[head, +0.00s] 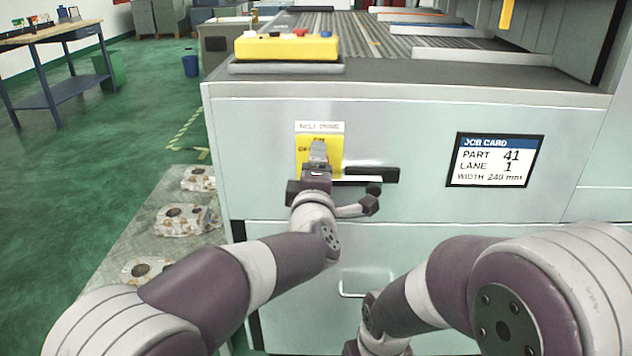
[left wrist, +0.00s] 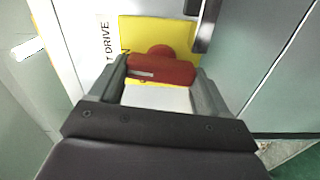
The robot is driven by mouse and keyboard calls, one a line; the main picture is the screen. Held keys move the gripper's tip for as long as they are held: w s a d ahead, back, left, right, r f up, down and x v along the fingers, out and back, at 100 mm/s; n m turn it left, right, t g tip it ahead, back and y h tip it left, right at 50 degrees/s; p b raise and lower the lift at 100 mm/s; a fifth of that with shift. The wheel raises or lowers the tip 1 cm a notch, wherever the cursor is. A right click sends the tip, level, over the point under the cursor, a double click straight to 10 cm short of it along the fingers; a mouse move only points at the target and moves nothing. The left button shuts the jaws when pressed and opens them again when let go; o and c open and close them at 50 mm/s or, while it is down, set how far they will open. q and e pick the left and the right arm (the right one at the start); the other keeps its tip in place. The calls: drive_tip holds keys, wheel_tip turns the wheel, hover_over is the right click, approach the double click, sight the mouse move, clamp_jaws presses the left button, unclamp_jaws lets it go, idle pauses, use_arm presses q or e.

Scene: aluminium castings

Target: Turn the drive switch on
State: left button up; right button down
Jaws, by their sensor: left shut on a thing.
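The drive switch has a yellow plate (head: 335,160) with ON lettering at its top and OFF at its left, on the pale green cabinet front. A white drive label (head: 320,127) is above it. In the left wrist view, the red switch handle (left wrist: 165,70) sits before the yellow plate (left wrist: 184,30). A pale mark on it is at the end toward the label. My left gripper (head: 318,160) is at the switch; its fingers (left wrist: 160,85) are shut on the handle. In the head view the gripper hides the handle. My right arm is at lower right; its gripper is out of view.
A dark bar (head: 378,173) is right of the switch, near my left wrist. A job card (head: 494,160) is further right. A yellow button box (head: 287,46) stands on the cabinet top. Castings (head: 187,220) lie on a grey surface at left.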

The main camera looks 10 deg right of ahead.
use_arm(q)
drive_tip(key=shift+f+n+b, duration=0.15)
drive_tip(key=shift+n+b, duration=0.3)
drive_tip(key=shift+n, duration=0.15)
drive_tip(key=o, duration=1)
drive_tip(key=shift+s, duration=0.1)
drive_tip(key=p+v, duration=0.1)
drive_tip(key=v, duration=1.1)
drive_tip(key=shift+s+a+p, duration=0.1)
drive_tip(key=shift+s+p, duration=0.15)
drive_tip(key=shift+p, duration=0.05)
